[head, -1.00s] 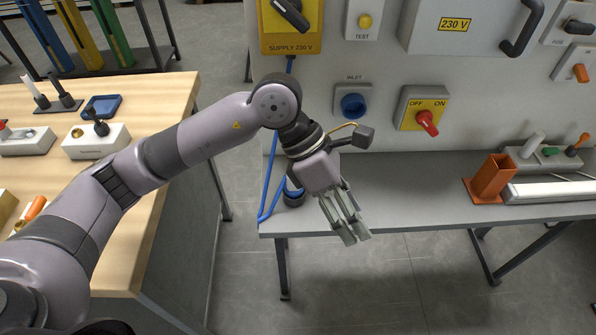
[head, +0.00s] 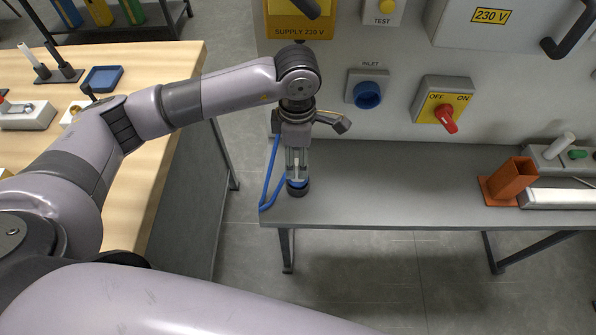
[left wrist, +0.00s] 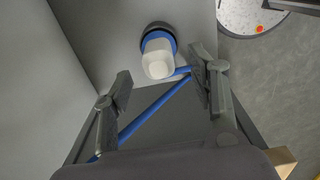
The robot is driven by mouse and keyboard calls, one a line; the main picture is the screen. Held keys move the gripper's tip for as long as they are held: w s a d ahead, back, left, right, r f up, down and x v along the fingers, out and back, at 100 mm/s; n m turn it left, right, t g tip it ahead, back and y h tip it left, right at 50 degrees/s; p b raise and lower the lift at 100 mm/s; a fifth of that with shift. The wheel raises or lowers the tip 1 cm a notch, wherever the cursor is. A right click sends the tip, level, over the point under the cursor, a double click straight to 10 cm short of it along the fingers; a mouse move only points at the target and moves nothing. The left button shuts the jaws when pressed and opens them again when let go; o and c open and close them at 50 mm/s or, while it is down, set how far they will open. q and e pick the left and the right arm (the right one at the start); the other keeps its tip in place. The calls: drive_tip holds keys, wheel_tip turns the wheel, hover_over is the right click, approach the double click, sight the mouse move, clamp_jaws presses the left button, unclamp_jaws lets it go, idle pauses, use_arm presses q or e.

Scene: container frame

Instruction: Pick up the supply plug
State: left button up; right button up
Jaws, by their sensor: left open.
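The supply plug (head: 298,188) stands upright at the left end of the grey bench, with a black base, a blue band and a pale top. In the left wrist view the plug (left wrist: 158,58) shows its white top, with a blue cable running from it. My left gripper (head: 297,173) points down over the plug and hides part of it in the head view. In the left wrist view the left gripper (left wrist: 161,64) is open, with one finger on each side of the plug's line and a gap to each. My right gripper is not seen.
The blue cable (head: 268,180) runs along the bench's left end. The blue inlet socket (head: 367,95) and the red off-on switch (head: 446,118) are on the panel behind. An orange holder (head: 511,179) stands at the right. The bench (head: 400,185) is clear between.

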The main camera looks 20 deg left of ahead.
use_arm(q)
wheel_tip(320, 180, down, 4)
drive_tip(key=shift+r+p, duration=0.2)
drive_tip(key=shift+p, duration=0.35)
drive_tip(key=shift+w+f, duration=0.1)
drive_tip(key=shift+f, duration=0.15)
drive_tip(key=shift+c, duration=1)
clamp_jaws()
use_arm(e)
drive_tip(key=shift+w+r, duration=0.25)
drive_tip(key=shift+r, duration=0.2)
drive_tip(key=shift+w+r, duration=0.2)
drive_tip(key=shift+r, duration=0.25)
